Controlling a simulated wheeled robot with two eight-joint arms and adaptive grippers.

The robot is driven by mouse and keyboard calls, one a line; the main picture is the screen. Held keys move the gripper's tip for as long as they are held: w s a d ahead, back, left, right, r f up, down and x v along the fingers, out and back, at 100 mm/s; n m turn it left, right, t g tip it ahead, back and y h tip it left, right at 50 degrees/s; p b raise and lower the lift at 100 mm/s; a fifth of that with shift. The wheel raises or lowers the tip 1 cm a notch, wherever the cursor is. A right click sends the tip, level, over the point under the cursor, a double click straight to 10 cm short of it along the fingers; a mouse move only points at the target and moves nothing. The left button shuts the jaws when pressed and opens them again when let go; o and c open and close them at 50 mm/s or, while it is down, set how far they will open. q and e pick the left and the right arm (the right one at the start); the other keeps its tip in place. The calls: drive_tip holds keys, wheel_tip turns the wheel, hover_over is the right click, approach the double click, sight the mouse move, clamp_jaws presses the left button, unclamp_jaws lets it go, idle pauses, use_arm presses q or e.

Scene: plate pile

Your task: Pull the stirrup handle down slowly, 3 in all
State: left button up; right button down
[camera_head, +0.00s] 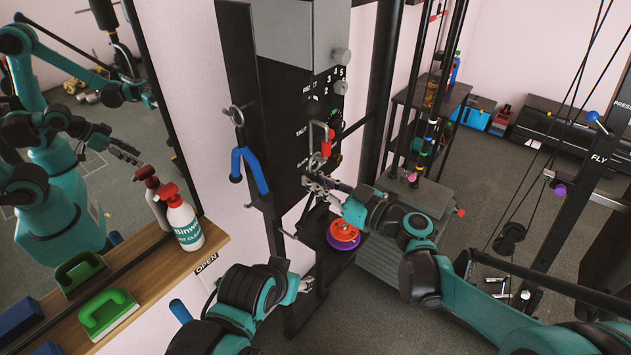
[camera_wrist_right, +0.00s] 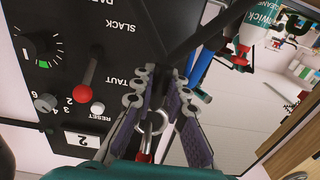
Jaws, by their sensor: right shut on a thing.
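My right gripper (camera_head: 318,185) is in front of the black machine panel (camera_head: 295,95). In the right wrist view my right gripper (camera_wrist_right: 160,95) has its fingers closed around a slim part with a metal ring (camera_wrist_right: 152,122) and a bit of red below it. I take this for the stirrup handle; the fingers hide most of it. A counter window (camera_wrist_right: 82,140) on the panel seems to read 2. A lever with a red ball (camera_wrist_right: 85,92) is near the word TAUT. My left arm comes in at the bottom; its small silver end (camera_head: 305,285) does not show its jaw state.
A blue forked handle (camera_head: 250,172) hangs from a hook left of the panel. Red and purple discs (camera_head: 343,232) are just below the right gripper. A wooden shelf (camera_head: 165,285) holds a spray bottle (camera_head: 184,222) and a green brush (camera_head: 107,312). Cable frames stand at right.

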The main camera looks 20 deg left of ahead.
drive_tip(key=shift+r+p, duration=0.9)
drive_tip(key=shift+r, duration=0.2)
drive_tip(key=shift+r+p, duration=0.9)
drive_tip(key=shift+r, duration=0.3)
drive_tip(key=shift+r+p, duration=0.4)
drive_tip(key=shift+r, duration=0.1)
